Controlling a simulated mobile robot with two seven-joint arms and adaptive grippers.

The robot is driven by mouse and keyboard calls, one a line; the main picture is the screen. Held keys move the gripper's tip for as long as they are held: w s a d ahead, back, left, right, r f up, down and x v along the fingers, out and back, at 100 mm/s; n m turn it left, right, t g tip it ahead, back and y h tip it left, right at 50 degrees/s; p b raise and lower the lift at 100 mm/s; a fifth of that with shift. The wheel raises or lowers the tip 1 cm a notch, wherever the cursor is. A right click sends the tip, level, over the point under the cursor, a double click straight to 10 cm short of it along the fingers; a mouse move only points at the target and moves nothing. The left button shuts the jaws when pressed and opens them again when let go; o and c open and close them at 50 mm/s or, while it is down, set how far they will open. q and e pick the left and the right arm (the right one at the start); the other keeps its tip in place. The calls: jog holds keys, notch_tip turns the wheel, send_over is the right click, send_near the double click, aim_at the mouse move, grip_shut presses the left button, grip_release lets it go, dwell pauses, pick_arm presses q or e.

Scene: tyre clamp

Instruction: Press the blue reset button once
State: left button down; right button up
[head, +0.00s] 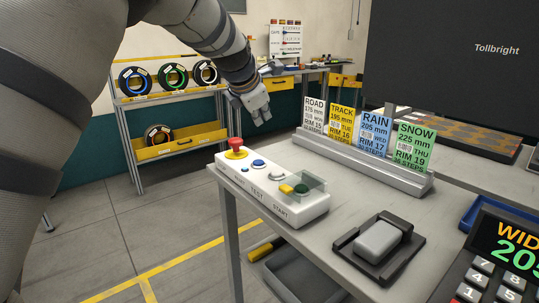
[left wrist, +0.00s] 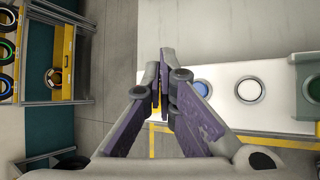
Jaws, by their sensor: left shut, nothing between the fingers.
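A white control box (head: 265,188) lies along the near left edge of the grey table. The blue button (head: 258,163) sits on its top, between a red mushroom button on a yellow base (head: 236,148) and a pale round button (head: 278,174). My left gripper (head: 262,118) is shut and empty, above and beyond the box. In the left wrist view, its fingertips (left wrist: 160,108) are together, just left of the blue button (left wrist: 202,88), and the red button is hidden, apparently by the fingers. How high the tips are is unclear. My right gripper is not in view.
A clear cover (head: 308,183) stands over a green button at the box's right end. A rack of upright cards (head: 365,160) stands behind; a dark holder with a grey block (head: 378,240) and a keypad (head: 490,275) lie to the right. A tyre shelf (head: 170,97) is at the back left.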

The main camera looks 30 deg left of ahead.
pick_arm(q)
jog(key=shift+s+d+r, duration=0.1)
jog(key=shift+r, duration=0.2)
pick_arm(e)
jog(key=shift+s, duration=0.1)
pick_arm(q)
send_over(261, 162)
notch_tip(261, 162, down, 7)
jog(key=shift+f+b, duration=0.15)
jog(key=shift+b, duration=0.2)
jog(key=shift+f, duration=0.8)
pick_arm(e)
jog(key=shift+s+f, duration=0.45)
pick_arm(q)
jog(key=shift+f, duration=0.15)
jog(key=shift+f, duration=0.3)
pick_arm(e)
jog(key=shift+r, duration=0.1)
